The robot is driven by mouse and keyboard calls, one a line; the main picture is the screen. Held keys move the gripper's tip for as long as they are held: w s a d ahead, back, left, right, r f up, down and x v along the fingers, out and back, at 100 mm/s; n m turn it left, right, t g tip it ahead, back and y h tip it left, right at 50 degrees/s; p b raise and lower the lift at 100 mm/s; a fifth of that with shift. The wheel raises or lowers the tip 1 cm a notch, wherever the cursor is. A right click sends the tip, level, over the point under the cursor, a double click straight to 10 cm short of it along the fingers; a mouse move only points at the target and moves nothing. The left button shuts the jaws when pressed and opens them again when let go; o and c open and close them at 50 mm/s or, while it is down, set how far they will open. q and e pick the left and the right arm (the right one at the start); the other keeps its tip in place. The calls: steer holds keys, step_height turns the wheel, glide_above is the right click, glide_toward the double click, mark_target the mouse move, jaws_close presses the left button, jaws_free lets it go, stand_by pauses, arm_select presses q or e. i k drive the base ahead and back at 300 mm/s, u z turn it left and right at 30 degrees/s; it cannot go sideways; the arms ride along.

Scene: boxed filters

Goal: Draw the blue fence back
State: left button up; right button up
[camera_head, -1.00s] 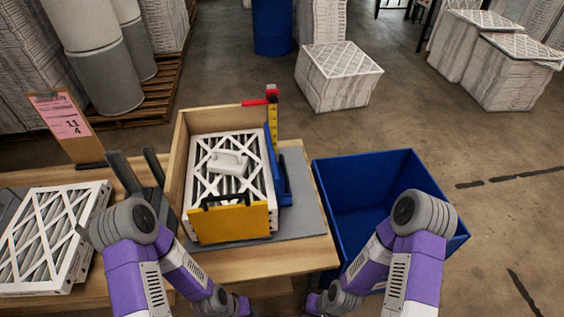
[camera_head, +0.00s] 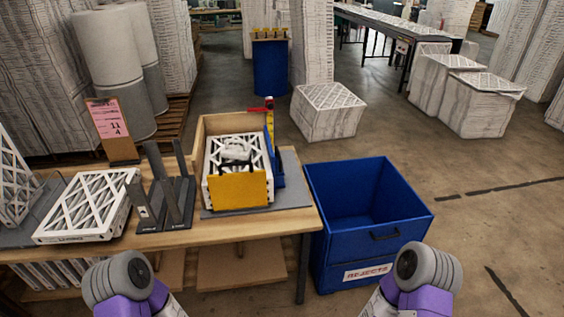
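The blue fence (camera_head: 278,169) stands upright along the right side of the wooden box (camera_head: 198,140) on the table. It is partly hidden by the box contents and a yellow measuring post (camera_head: 269,122) with a red arm. A white-framed filter (camera_head: 212,154) lies in the box, with a white object (camera_head: 236,150) on top. Neither gripper shows in the view.
A blue rejects bin (camera_head: 368,255) stands right of the wooden table (camera_head: 225,226). Left of the box are a dark slotted rack (camera_head: 163,200), a flat filter (camera_head: 86,207) and a clipboard with a pink sheet (camera_head: 111,121). The grey mat (camera_head: 292,184) is bare beside the fence.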

mark_target(276, 160)
steer(key=z, duration=0.55)
steer(key=i, duration=1.35)
steer(key=u, duration=0.55)
